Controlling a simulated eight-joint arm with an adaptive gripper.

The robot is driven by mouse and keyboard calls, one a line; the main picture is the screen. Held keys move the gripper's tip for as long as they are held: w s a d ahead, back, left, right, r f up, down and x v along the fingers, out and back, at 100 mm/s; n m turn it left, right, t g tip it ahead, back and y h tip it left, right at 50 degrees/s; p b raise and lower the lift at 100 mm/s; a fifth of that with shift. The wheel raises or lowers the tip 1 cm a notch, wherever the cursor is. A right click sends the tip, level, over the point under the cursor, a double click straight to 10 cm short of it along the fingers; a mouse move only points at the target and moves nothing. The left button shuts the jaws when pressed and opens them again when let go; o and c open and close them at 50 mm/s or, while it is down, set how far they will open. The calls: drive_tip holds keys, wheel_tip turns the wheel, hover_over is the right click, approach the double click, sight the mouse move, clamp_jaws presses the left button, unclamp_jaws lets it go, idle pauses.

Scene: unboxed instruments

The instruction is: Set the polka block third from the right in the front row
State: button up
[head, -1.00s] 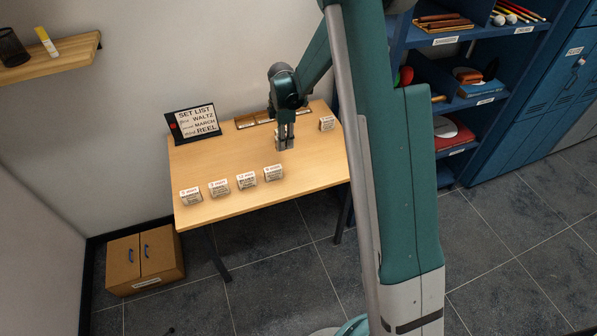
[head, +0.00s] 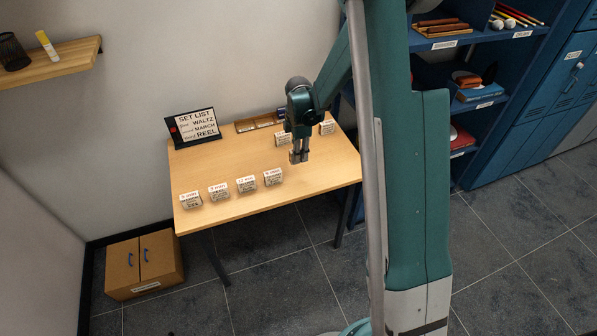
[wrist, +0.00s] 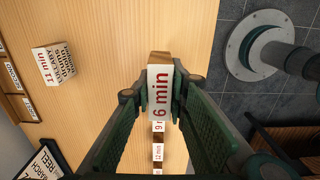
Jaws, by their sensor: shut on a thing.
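My gripper (head: 300,155) is shut on a small block labelled "6 min" (wrist: 160,92), seen in the wrist view between the two green fingers. In the head view the gripper is over the right part of the table (head: 230,170), behind and to the right of the front row. The front row has a left end block (head: 191,200), then a second (head: 219,192), a third labelled "12 min" (head: 247,184) and a right end block labelled "9 min" (head: 273,177). The titles are too small to read, so I cannot tell which block is the polka.
A set list stand (head: 194,127) reads waltz, march, reel. A slotted wooden tray (head: 256,123) lies at the back edge. Two more blocks stand behind my gripper, one (head: 283,139) on the left and one (head: 327,127) on the right. The tabletop right of the front row is clear.

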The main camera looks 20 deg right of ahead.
hover_over(298, 175)
drive_tip(key=shift+f, duration=2.5)
drive_tip(key=shift+f, duration=1.9)
drive_tip(key=shift+f+b, duration=0.15)
drive_tip(key=shift+b, duration=0.3)
drive_tip(key=o, duration=0.9)
drive_tip(key=shift+r, duration=0.2)
drive_tip(key=shift+r+p, duration=0.55)
drive_tip(key=shift+r, duration=5.45)
